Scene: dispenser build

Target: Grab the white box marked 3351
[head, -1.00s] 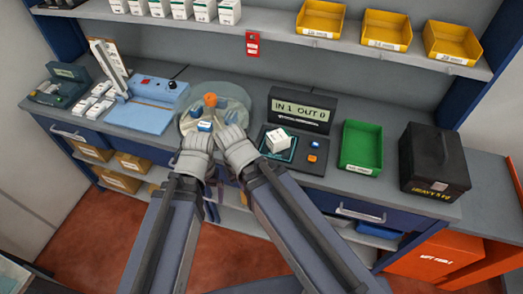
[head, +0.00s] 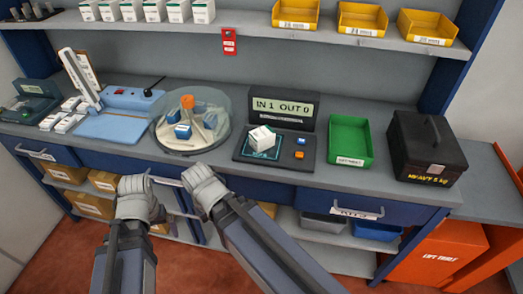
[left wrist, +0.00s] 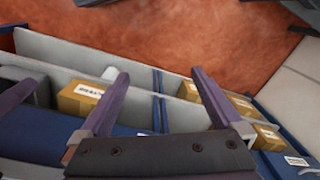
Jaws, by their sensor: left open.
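A white box (head: 262,138) sits on the dark pad of the device with the "IN 1 OUT 0" display; its marking is too small to read. Several white boxes (head: 130,10) stand in a row on the upper shelf, and small white boxes (head: 69,114) lie at the counter's left; I cannot read 3351 on any. My left gripper (head: 137,188) is in front of the counter, apart from all boxes. In the left wrist view its fingers (left wrist: 160,75) are spread with nothing between them. My right gripper (head: 203,182) is just right of it, below the counter edge; its jaws are unclear.
A clear-domed round tray (head: 168,143) with small items stands left of the display device (head: 283,110). A green bin (head: 350,138) and black heavy case (head: 428,145) are at right. Yellow bins (head: 363,18) line the upper shelf. Cardboard boxes (head: 91,205) sit under the counter.

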